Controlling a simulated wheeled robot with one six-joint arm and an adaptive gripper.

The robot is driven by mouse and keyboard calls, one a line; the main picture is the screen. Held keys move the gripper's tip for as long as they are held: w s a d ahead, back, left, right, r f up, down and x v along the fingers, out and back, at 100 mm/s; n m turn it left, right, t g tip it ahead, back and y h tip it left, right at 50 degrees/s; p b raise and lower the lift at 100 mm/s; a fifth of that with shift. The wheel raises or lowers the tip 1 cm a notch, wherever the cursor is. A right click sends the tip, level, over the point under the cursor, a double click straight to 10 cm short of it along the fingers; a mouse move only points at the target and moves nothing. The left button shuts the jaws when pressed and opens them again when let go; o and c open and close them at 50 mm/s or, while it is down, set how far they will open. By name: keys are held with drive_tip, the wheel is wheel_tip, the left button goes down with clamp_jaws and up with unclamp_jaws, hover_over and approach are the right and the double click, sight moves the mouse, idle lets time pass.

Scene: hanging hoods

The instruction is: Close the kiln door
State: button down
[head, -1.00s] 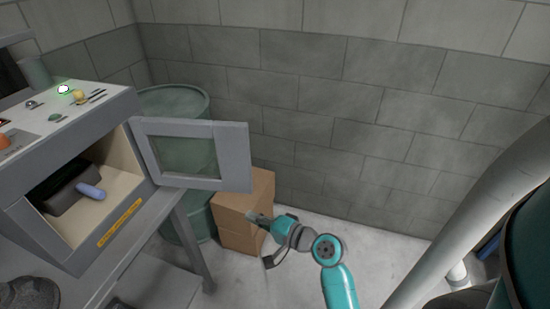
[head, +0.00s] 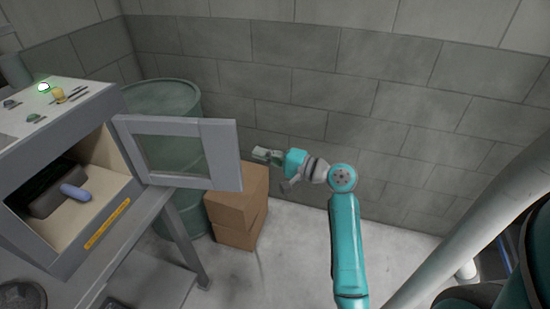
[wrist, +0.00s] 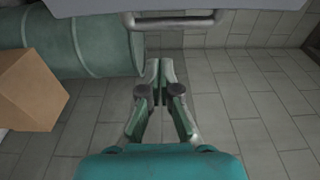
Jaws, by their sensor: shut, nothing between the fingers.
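The kiln (head: 75,165) stands at the left with its front open. Inside the kiln lie a dark block (head: 50,188) and a blue rounded piece (head: 75,192). My gripper (head: 258,154) is shut and empty, just right of the door's free edge; I cannot tell whether it touches. In the wrist view the shut fingertips (wrist: 159,64) point toward a grey panel with a bar handle (wrist: 175,21), which looks like the door, with a gap between.
A green drum (head: 165,97) stands behind the door. Stacked cardboard boxes (head: 237,207) sit on the floor below the door's free edge. A block wall is behind. A thick pale pipe (head: 490,205) runs at the right. The floor between is clear.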

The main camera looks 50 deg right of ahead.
drive_tip(key=shift+w+a, duration=0.25)
drive_tip(key=shift+a, duration=0.45)
drive_tip(key=shift+w+a, duration=0.2)
drive_tip(key=shift+a, duration=0.55)
drive_tip(key=shift+w+a, duration=0.25)
drive_tip(key=shift+a, duration=0.45)
